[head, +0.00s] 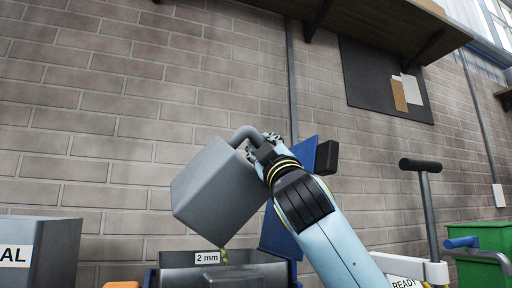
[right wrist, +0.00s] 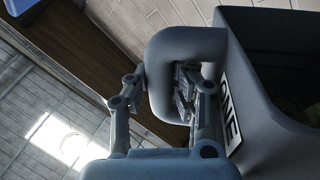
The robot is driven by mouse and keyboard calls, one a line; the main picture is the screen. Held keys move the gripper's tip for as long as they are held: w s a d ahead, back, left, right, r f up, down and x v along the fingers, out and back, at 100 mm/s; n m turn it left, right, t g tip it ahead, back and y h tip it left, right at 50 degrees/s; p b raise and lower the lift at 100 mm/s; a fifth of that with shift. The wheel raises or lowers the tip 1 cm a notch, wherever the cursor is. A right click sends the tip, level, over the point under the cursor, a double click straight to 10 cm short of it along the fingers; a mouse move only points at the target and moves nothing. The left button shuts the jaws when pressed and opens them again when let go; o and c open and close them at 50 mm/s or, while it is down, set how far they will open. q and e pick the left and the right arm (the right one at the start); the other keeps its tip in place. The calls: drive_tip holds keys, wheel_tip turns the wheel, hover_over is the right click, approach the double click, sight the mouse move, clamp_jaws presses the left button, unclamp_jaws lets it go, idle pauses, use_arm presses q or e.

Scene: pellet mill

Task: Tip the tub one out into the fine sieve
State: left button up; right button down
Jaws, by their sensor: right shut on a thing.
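Tub one (head: 212,187) is a grey box-shaped tub, strongly tilted in the air in the head view. In the right wrist view its wall (right wrist: 262,120) carries a label reading "ONE". My right gripper (head: 264,146) is shut on the tub's thick grey handle (right wrist: 158,80). Below the tub is a grey sieve box (head: 175,278) labelled "2 mm"; I cannot tell from the label alone that it is the fine sieve. A thin yellow-green stream (head: 224,256) shows between the tub's low corner and the sieve box. The sieve's inside is mostly hidden. My left gripper is not in view.
A grey bin (head: 55,250) with a label ending in "AL" stands at the left. A green crate (head: 485,243) and a grey T-handled post (head: 427,205) are at the right. A wooden shelf (head: 385,25) juts from the brick wall above.

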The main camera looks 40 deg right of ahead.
drive_tip(key=shift+w+d+f+m+g+h+b, duration=0.1)
drive_tip(key=shift+d+f+m+g+h+b, duration=0.15)
drive_tip(key=shift+d+m+g+h, duration=0.4)
drive_tip(key=shift+d+f+m+g+h+b, duration=0.15)
drive_tip(key=shift+d+f+m+g+h, duration=0.15)
drive_tip(key=shift+d+m, duration=0.65)
drive_tip(key=shift+a, duration=0.15)
idle(2.9)
